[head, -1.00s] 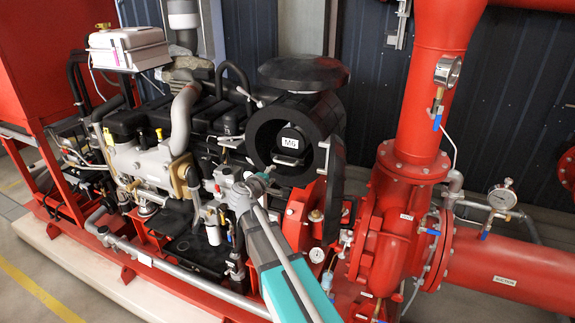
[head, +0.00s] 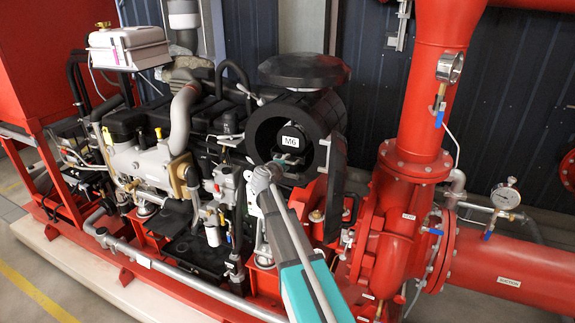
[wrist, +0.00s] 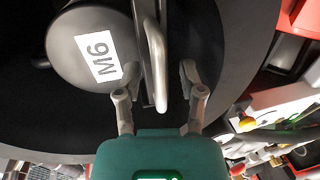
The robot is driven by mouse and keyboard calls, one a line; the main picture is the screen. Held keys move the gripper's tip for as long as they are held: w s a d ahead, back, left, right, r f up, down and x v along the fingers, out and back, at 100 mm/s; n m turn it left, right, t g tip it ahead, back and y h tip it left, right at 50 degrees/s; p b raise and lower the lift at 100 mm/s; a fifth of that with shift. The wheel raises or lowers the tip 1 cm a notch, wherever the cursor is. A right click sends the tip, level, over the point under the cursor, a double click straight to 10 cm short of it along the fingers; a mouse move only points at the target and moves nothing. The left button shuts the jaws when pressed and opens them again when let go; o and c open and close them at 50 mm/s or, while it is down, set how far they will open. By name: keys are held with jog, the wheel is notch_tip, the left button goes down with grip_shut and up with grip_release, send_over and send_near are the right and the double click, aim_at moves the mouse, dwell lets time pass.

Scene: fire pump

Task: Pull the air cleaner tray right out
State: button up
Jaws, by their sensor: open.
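The air cleaner tray is a dark round-faced piece with a white M6 label (head: 290,141), set inside the large black ring housing (head: 257,130) in the head view. In the wrist view its face (wrist: 75,75) fills the upper left, and a pale grey bar handle (wrist: 156,65) stands beside the label. My gripper (wrist: 157,88) is open, with one finger on each side of the handle's lower end. I cannot tell whether either finger touches it. In the head view my arm's end covers the area just below the label, and the handle is hidden.
A black round cap (head: 304,71) sits on top of the housing. Engine parts and pipes crowd the left. A red pump (head: 385,240) and a red vertical pipe (head: 430,80) stand close on the right. Open space lies in front of the skid at lower left.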

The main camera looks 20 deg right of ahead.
jog(key=shift+w+d, duration=0.2)
jog(key=shift+d, duration=0.05)
grip_shut()
dwell(0.3)
